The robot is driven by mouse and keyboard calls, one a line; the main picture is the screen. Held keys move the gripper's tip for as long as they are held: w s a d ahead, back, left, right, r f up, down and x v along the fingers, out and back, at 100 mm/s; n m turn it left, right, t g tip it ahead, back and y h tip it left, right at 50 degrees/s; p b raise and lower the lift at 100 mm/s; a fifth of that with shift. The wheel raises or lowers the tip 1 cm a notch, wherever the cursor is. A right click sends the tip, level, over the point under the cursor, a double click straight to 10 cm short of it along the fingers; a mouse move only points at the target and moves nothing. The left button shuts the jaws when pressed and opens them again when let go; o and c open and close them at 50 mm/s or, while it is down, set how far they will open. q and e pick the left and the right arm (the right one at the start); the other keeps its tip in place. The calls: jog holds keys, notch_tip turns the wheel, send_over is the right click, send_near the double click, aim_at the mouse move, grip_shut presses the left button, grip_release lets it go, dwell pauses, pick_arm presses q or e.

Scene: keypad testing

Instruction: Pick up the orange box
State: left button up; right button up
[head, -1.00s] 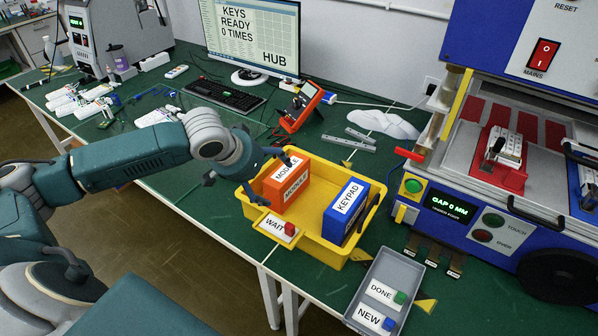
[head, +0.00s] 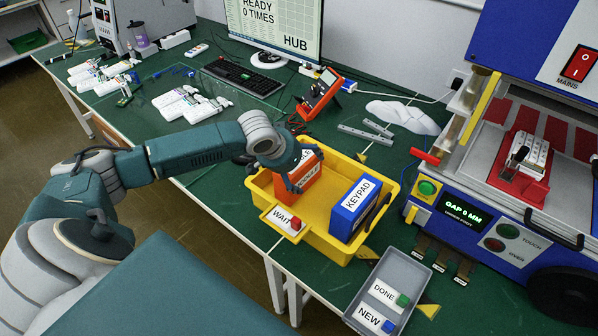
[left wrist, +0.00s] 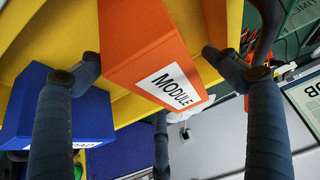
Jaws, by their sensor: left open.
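The orange box (head: 309,184), labelled MODULE, stands in the left part of the yellow tray (head: 317,240). My left gripper (head: 296,172) is open at the box and hides part of it in the head view. In the left wrist view the orange box (left wrist: 150,45) lies between the two spread fingers of my left gripper (left wrist: 155,68). I cannot tell whether either finger touches it. The blue KEYPAD box (head: 353,210) stands to its right in the same tray. My right gripper is in neither view.
A grey tray (head: 358,299) with DONE and NEW labels stands in front of the yellow tray. The blue press (head: 520,248) stands to the right. An orange handheld device (head: 318,95) and metal strips (head: 360,135) lie behind the tray. A keyboard (head: 243,78) lies farther left.

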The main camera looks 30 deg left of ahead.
pick_arm(q)
jog(key=shift+x, duration=0.95)
jog(key=shift+c, duration=0.5)
jog(key=shift+r, duration=0.1)
jog(key=c, duration=1.4)
jog(key=shift+o, duration=0.2)
